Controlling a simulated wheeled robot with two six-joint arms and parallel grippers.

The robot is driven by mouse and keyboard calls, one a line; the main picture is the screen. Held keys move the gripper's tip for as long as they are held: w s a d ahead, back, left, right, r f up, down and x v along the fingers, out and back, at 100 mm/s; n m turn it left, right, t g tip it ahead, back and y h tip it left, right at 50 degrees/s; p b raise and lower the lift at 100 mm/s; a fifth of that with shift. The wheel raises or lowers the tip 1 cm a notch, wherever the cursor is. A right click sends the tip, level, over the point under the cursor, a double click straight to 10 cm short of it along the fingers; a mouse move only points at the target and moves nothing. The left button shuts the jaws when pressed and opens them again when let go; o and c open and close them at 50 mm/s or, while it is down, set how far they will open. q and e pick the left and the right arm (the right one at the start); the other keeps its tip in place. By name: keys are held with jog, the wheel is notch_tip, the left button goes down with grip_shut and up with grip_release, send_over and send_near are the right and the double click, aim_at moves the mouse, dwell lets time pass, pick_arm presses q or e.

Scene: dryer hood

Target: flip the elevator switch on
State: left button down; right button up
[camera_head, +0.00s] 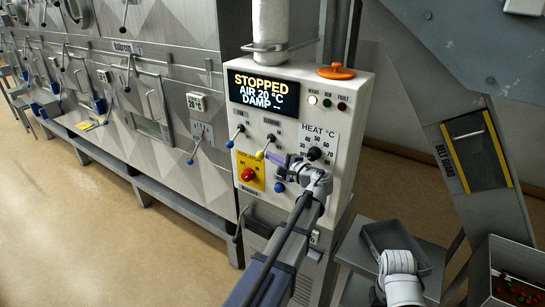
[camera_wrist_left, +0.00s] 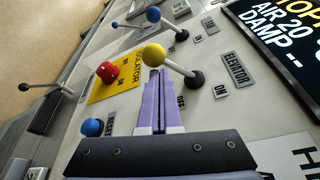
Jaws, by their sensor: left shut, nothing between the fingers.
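The elevator switch is a short lever with a yellow ball knob (camera_head: 259,155) on the white control panel (camera_head: 348,101). In the left wrist view its yellow knob (camera_wrist_left: 153,54) is tilted away from the dark base, beside the ELEVATOR label (camera_wrist_left: 236,69). An ON label (camera_wrist_left: 221,91) sits near the base on that side. In the head view the lever points down and slightly left. My left gripper (camera_head: 268,156) is shut and empty, its purple fingertips right at the knob; I cannot tell if they touch.
A blue-knobbed lever (camera_head: 230,144) is just left of the switch. The red isolator knob (camera_head: 248,174) and a blue reset button (camera_head: 279,187) lie below it. The display (camera_head: 262,92) reads STOPPED. A grey tray (camera_head: 372,236) stands at lower right.

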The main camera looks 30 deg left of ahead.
pick_arm(q)
jog(key=shift+r, duration=0.15)
jog(key=r+m+g+p, duration=0.1)
jog(key=m+p, duration=0.1)
jog(key=p, duration=0.1)
jog(key=r+m+g+p, duration=0.1)
jog(key=r+m+p, duration=0.1)
jog(key=r+m+g+h+p, duration=0.1)
jog(key=m+p, duration=0.2)
jog(key=shift+s+r+p, duration=0.25)
jog(key=shift+s+p, duration=0.05)
jog(key=shift+s, duration=0.05)
jog(key=shift+r, duration=0.1)
jog(key=shift+w+r+p, duration=0.1)
jog(key=shift+r+p, duration=0.6)
jog(key=shift+p, duration=0.1)
jog(key=shift+r, duration=0.1)
